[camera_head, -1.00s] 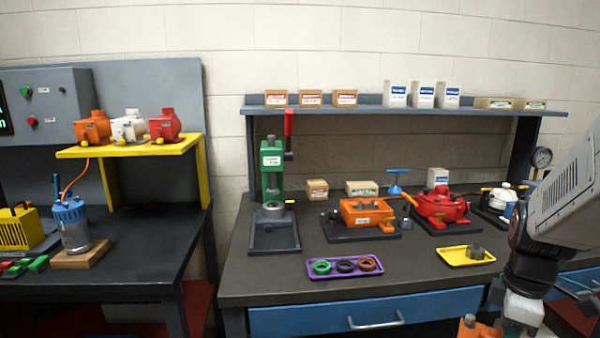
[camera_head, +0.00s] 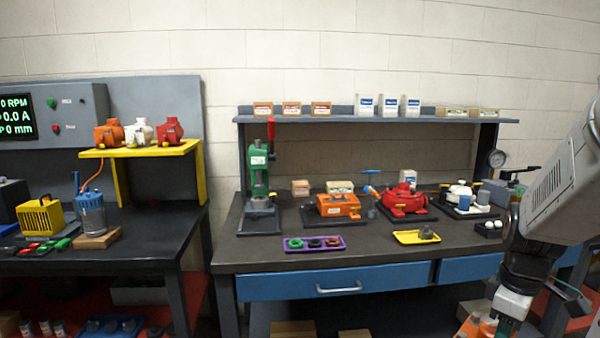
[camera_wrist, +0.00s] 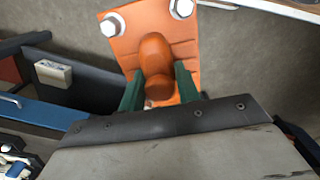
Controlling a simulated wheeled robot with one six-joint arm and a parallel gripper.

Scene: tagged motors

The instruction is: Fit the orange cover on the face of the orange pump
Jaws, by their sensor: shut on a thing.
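The orange cover (camera_wrist: 155,50) is a plate with bolts at its corners and a rounded knob in the middle. My gripper (camera_wrist: 158,88) is shut on that knob between its green fingers. In the head view the cover (camera_head: 472,326) shows at the bottom edge, partly cut off, below my gripper (camera_head: 500,322), in front of the bench. A boxy orange pump (camera_head: 338,205) sits on a dark base on the right bench, well away from the gripper. Another orange unit (camera_head: 108,134) with a rounded body stands on the yellow shelf at left.
The right bench (camera_head: 375,240) holds a green press (camera_head: 259,170), a red pump (camera_head: 403,200), a purple tray (camera_head: 335,243) with rings and a yellow tray (camera_head: 405,238). Blue drawers (camera_head: 300,286) line its front. A blue-topped motor (camera_head: 90,212) stands on the left bench.

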